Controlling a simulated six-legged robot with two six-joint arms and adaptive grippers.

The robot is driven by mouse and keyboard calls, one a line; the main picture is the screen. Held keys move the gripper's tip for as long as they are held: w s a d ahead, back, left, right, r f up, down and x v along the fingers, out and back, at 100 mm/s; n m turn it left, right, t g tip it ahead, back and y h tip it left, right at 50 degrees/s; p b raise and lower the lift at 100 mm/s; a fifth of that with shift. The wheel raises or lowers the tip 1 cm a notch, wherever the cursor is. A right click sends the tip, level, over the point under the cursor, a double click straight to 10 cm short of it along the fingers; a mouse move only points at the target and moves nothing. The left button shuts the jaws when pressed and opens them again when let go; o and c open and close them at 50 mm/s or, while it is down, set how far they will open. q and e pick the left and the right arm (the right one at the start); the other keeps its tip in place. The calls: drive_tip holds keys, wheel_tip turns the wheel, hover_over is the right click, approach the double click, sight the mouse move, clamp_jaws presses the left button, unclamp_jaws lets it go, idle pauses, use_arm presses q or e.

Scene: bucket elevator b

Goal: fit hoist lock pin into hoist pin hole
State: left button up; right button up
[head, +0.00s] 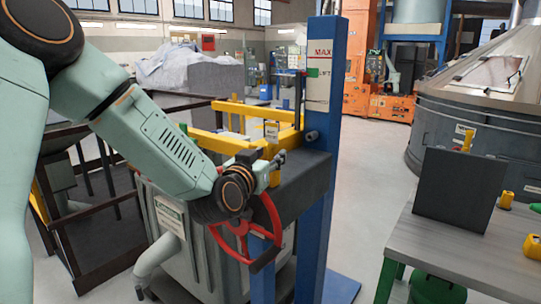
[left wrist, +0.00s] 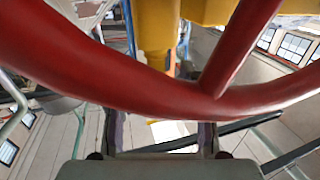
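The blue hoist column (head: 326,110) stands in the middle of the head view, with a MAX label near its top. A short dark cylinder (head: 310,135) sticks out of its front; I cannot tell whether it is the lock pin. I cannot make out the pin hole. My right gripper is out of view.
At the right, a grey table (head: 450,255) carries a dark upright panel (head: 462,190) and small yellow pieces (head: 506,199). Open floor (head: 375,165) lies between column and table.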

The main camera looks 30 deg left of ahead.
use_arm(q)
drive_tip(key=shift+s+d+r, duration=0.3)
drive_tip(key=shift+d, duration=0.05)
drive_tip(key=c, duration=0.5)
drive_tip(key=shift+w+a+f, duration=0.15)
drive_tip(key=shift+a, duration=0.05)
clamp_jaws()
drive_tip(key=shift+d, duration=0.1)
